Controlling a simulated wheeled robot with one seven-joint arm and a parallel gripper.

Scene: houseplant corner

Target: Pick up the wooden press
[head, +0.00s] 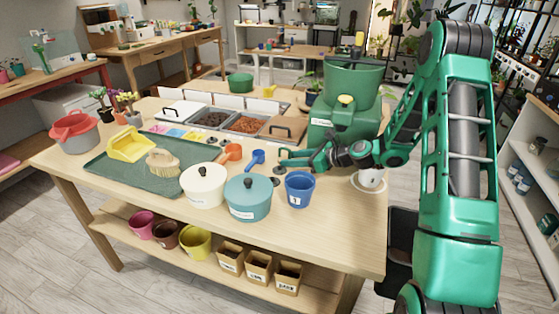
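I cannot clearly make out a wooden press. A wooden-backed brush (162,162) with pale bristles lies on the green tray, but I cannot tell it is the press. A flat brown lid with a dark handle (284,127) rests at the right end of the bins. My gripper (283,158) reaches in from the right, low over the table, behind the blue cup. Its fingers point left and look parted, with nothing visible between them. A small dark round thing (277,181) lies just below the fingertips.
A blue cup (300,190), a teal lidded pot (248,198) and a cream lidded pot (203,186) stand near the front edge. A blue scoop (256,158) and an orange scoop (232,152) lie left of my gripper. A large green container (350,85) stands behind.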

